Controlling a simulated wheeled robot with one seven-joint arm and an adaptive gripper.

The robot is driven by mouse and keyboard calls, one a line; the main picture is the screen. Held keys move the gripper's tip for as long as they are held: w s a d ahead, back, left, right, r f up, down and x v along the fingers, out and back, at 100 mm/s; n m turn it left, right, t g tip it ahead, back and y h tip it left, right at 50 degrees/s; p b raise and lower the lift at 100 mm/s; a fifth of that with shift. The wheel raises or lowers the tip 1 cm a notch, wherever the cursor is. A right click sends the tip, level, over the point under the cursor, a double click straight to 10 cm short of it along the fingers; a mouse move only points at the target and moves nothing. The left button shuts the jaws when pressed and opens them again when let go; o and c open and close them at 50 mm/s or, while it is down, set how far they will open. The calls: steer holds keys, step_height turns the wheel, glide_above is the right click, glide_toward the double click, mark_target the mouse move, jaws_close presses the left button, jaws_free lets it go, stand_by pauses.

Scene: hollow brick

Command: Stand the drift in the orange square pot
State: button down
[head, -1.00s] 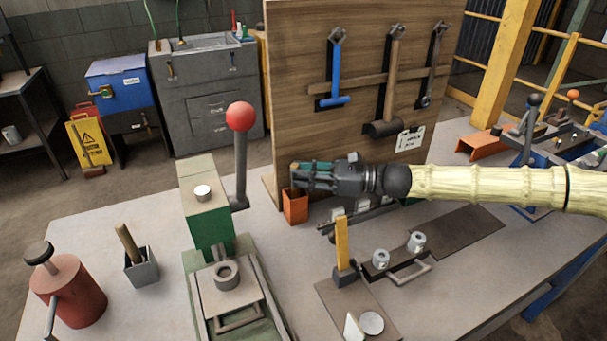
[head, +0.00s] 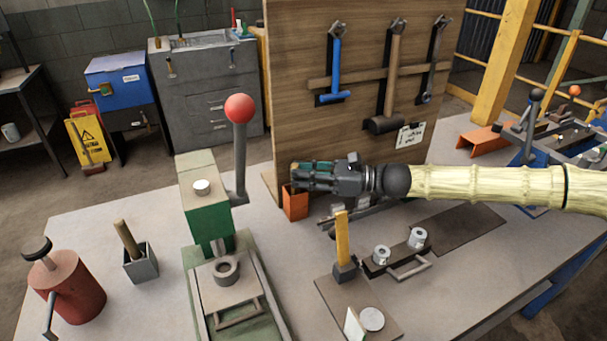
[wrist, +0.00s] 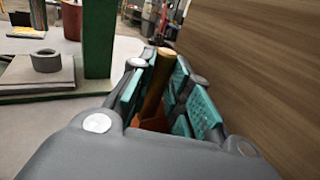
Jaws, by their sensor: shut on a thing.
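The drift (wrist: 157,82) is a brass-coloured rod, held between the teal finger pads of my gripper in the wrist view. My gripper (wrist: 155,85) is shut on it. The rod looks roughly upright, leaning a little in the picture. The orange square pot (head: 295,204) stands on the bench by the wooden board, directly below my gripper (head: 300,178) in the head view. Part of its orange wall (wrist: 155,122) shows between the fingers in the wrist view.
The wooden tool board (head: 350,100) rises close behind my gripper. A green press (head: 208,205) with a red-knobbed lever (head: 240,110) stands to the left. A grey pot (head: 141,266) holds a wooden handle. A yellow-handled tool (head: 343,240) stands in front.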

steer(key=shift+f, duration=0.45)
steer(key=c, duration=1.3)
jaws_free()
steer(key=shift+o, duration=0.2)
steer(key=shift+d, duration=0.1)
steer(key=s+d, duration=0.1)
steer(key=d, duration=1)
steer(key=shift+s+d, duration=0.3)
steer(key=shift+d, duration=0.05)
